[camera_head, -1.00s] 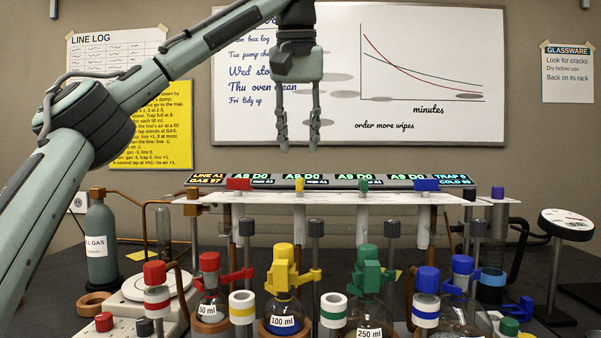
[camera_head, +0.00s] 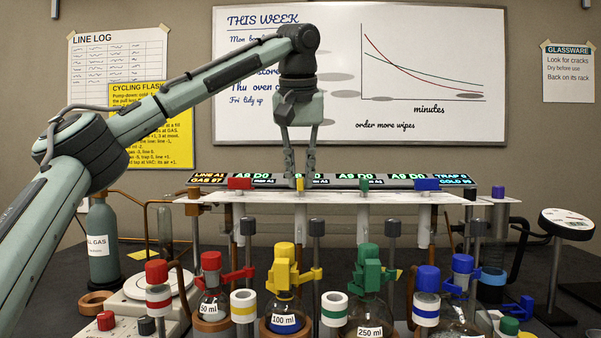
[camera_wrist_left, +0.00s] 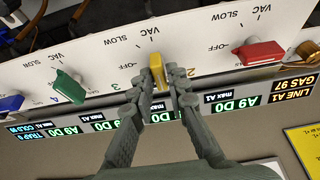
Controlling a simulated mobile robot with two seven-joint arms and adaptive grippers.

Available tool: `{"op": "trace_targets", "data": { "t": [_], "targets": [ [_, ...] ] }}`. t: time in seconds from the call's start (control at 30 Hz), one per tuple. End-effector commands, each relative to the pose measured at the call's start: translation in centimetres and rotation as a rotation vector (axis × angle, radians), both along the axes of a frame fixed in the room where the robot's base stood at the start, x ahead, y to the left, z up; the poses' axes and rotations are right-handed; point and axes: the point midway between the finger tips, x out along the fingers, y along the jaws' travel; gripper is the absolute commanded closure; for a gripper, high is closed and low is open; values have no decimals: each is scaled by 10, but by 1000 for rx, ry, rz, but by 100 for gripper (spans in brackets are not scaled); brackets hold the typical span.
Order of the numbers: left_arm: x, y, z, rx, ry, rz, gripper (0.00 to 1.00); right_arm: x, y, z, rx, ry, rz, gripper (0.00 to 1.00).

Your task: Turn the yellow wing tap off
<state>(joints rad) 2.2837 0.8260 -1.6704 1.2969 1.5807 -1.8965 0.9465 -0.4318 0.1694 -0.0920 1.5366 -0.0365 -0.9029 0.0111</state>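The yellow wing tap (camera_head: 300,184) is on the white panel (camera_head: 340,197), between the red and green taps. It shows narrow in the head view, while the red and blue taps show broad. My left gripper (camera_head: 299,177) points down at the tap. Its fingers (camera_wrist_left: 163,76) are apart, with the tap between or just beyond the tips; contact cannot be told. My right gripper is not in view.
The red tap (camera_head: 239,184), green tap (camera_head: 364,185) and blue tap (camera_head: 427,184) share the panel. A display strip (camera_head: 335,179) runs behind them. Clamped flasks with coloured caps (camera_head: 284,312) and several rods crowd the front.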

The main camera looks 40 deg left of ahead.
Motion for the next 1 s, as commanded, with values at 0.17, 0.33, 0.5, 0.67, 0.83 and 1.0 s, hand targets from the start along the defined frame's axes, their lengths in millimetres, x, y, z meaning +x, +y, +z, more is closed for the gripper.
{"op": "trace_targets", "data": {
  "t": [0.17,0.33,0.5,0.67,0.83,1.0],
  "targets": [
    [0,0,0,0,0,0,100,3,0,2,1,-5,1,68],
    [0,0,0,0,0,-2,100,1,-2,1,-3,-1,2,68],
    [0,0,0,-1,0,-30,100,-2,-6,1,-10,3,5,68],
    [0,1,-1,-3,1,-100,100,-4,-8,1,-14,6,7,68],
    [0,1,-1,-3,1,-227,100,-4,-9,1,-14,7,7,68],
    [-1,2,-1,-3,1,-384,100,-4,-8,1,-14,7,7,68]
  ]
}}
